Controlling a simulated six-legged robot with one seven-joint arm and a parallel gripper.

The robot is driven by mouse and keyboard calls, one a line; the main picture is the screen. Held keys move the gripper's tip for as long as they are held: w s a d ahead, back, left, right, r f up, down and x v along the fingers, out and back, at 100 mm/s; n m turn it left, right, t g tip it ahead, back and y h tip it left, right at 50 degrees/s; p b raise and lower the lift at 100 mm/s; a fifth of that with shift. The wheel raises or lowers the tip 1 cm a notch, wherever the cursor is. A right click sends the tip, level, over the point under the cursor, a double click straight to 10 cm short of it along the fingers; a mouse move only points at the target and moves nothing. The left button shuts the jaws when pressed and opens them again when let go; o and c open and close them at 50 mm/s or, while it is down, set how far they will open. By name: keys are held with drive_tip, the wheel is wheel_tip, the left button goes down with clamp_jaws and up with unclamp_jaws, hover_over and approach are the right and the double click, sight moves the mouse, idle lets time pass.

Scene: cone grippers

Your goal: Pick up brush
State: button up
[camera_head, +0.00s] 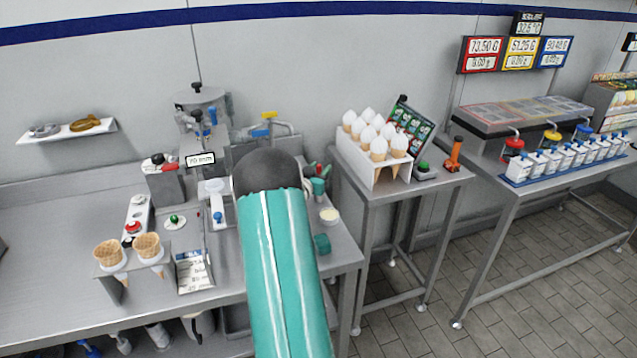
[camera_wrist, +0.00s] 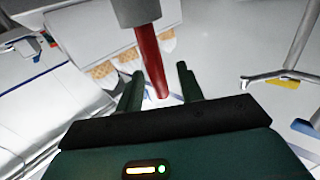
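In the wrist view my gripper (camera_wrist: 160,80) is open, with its two dark green fingers apart. A red rod-like thing (camera_wrist: 151,65) with a grey cylinder (camera_wrist: 136,10) at its top shows between the fingers, with gaps on both sides. It may be the brush, but I cannot tell for sure, nor how far it is from the fingers. No brush bristles can be made out.
Waffle cones sit in a holder (camera_head: 120,262) at left on the metal counter. A machine (camera_head: 203,110) stands behind my arm. A white cone rack (camera_head: 375,165) stands on the neighbouring table.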

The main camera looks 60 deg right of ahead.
drive_tip(key=shift+s, duration=0.1)
drive_tip(key=shift+c, duration=0.9)
clamp_jaws()
